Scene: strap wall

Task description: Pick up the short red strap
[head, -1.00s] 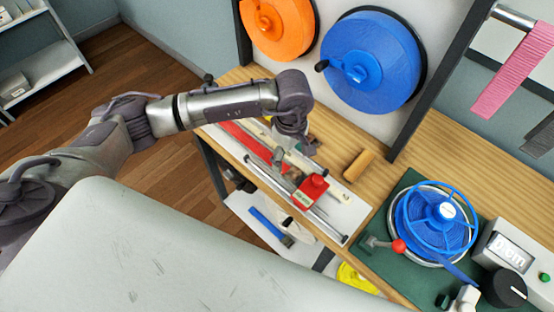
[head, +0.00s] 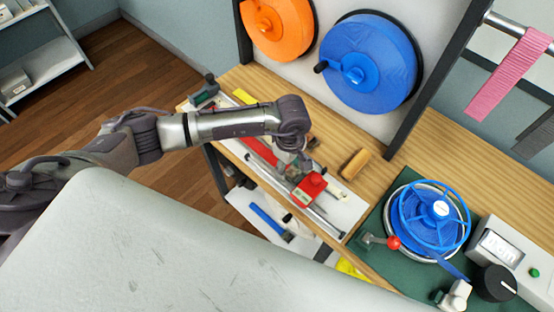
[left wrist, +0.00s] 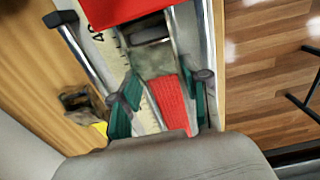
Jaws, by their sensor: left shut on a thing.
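The red strap (left wrist: 172,100) lies flat along a pale, ruler-marked channel in the left wrist view. In the head view a part of it (head: 258,147) shows just below my left arm; the rest is hidden by the arm. My left gripper (left wrist: 163,97) has its green-padded fingers on either side of the strap and is shut on it. In the head view the left gripper (head: 294,166) is low over the board, just left of the red block, and its fingertips are hard to make out. My right gripper is not in view.
The red block (head: 311,190) sits across the measuring board, close to my gripper. Metal rails (head: 318,217) run along the board. A wooden brush (head: 355,164) lies behind. A blue reel (head: 430,218) stands at right. Wall reels hang above the bench.

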